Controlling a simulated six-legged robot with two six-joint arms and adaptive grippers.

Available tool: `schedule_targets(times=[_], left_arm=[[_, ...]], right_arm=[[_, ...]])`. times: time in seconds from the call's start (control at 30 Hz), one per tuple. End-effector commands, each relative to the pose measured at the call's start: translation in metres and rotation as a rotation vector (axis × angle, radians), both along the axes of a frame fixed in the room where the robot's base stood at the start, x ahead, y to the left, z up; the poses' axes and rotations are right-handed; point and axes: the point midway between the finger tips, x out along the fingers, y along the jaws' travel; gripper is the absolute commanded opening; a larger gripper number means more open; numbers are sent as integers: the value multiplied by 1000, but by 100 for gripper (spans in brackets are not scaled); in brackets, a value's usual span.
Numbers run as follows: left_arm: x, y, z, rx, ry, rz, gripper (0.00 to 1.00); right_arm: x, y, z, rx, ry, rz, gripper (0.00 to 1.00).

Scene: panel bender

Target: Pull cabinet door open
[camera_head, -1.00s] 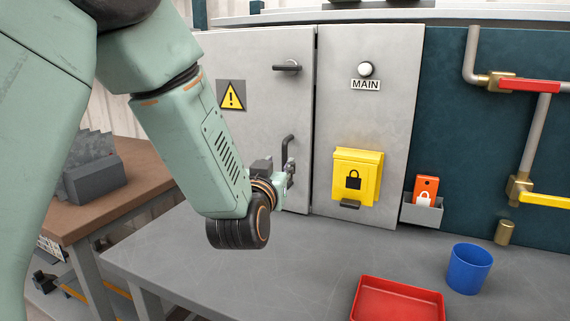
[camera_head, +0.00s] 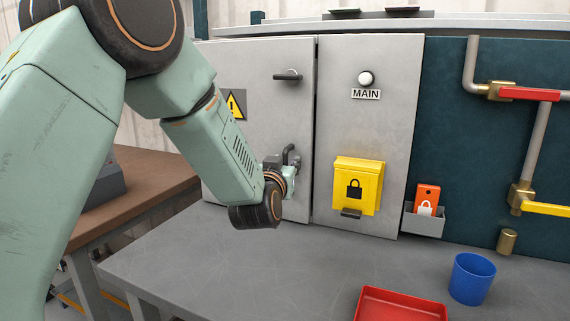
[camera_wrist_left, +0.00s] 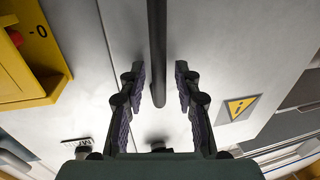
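The grey cabinet door (camera_head: 262,110) with a yellow warning sign (camera_head: 236,104) stands closed in the head view. It also shows in the wrist view (camera_wrist_left: 215,55). Its dark upright handle (camera_head: 288,149) is partly hidden by my left gripper (camera_head: 293,173). In the wrist view my left gripper (camera_wrist_left: 160,70) is open. The handle bar (camera_wrist_left: 158,45) shows between its two fingers, with a gap on each side. I cannot tell how deep the bar sits between them. My right gripper is in no view.
A dark latch (camera_head: 288,75) is higher on the door. A fixed panel labelled MAIN (camera_head: 366,94) carries a yellow lock box (camera_head: 358,184). A red tray (camera_head: 400,305) and blue cup (camera_head: 472,278) stand on the grey bench (camera_head: 240,275), whose middle is clear.

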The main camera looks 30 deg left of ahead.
Motion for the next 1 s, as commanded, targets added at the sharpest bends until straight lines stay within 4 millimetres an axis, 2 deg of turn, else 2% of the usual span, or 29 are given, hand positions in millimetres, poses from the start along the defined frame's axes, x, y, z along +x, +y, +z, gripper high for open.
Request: schedule_targets(times=[0.03, 0.33, 1.0], left_arm=[[0, 0, 0, 0, 0, 0, 26], [0, 0, 0, 0, 0, 0, 1], [0, 0, -1, 0, 1, -1, 0]], right_arm=[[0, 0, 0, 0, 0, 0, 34], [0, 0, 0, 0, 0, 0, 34], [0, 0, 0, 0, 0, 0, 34]])
